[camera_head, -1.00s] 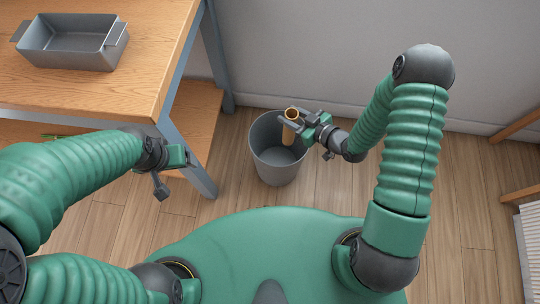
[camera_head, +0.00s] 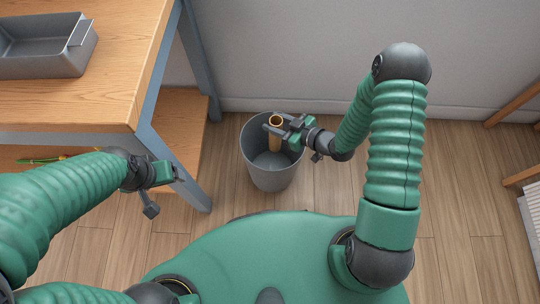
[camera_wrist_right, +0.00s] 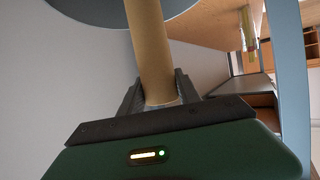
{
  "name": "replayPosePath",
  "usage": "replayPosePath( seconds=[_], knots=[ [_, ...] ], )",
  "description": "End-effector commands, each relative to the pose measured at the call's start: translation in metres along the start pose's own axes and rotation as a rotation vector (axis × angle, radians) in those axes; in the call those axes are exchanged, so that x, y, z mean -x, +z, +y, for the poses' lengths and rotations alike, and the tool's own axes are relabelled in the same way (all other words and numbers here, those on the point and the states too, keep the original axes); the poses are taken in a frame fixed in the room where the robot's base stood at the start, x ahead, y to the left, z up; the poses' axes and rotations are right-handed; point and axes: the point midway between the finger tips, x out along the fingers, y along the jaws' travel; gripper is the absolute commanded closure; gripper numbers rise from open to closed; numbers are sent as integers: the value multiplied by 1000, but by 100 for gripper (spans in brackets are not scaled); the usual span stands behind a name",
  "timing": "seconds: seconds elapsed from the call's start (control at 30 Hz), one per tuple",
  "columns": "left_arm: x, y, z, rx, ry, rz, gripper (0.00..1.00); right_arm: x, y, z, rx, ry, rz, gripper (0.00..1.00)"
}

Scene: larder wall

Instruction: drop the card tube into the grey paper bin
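The card tube (camera_head: 275,136) is a brown hollow cylinder, held roughly upright over the mouth of the grey paper bin (camera_head: 272,178). My right gripper (camera_head: 275,127) is shut on the tube near its upper end. In the right wrist view the tube (camera_wrist_right: 150,45) stands between the two dark fingers (camera_wrist_right: 160,92). The bin is on the wooden floor with its open top facing up; the tube's lower part shows against its inside. My left gripper (camera_head: 165,190) is empty at the left, its fingers apart, away from the bin.
A wooden table (camera_head: 110,95) with grey-blue legs stands left of the bin, one leg close to it. A grey tray (camera_head: 40,65) is on the table. A wall (camera_head: 300,50) is behind. Floor right of the bin is clear; wooden furniture (camera_head: 515,95) is at the far right.

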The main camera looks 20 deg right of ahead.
Motion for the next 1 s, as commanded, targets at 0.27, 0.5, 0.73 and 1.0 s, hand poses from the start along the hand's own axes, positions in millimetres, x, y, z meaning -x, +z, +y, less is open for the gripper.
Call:
replayPosePath(
  seconds=[0.27, 0.5, 0.73, 1.0],
  knots=[
    [0, 0, 0, -1, 0, 0, 23, 0, 0, 0, -1, 1, 0, 35],
    [1, 0, 0, 0, 0, 0, 23, 2, 0, 0, -1, 1, -1, 35],
    [20, -5, 0, 0, 0, 0, 23, 46, -4, 2, -4, 4, -3, 35],
    [45, -11, 0, 0, 0, 0, 23, 125, -3, 2, -5, 5, -2, 35]
  ],
)
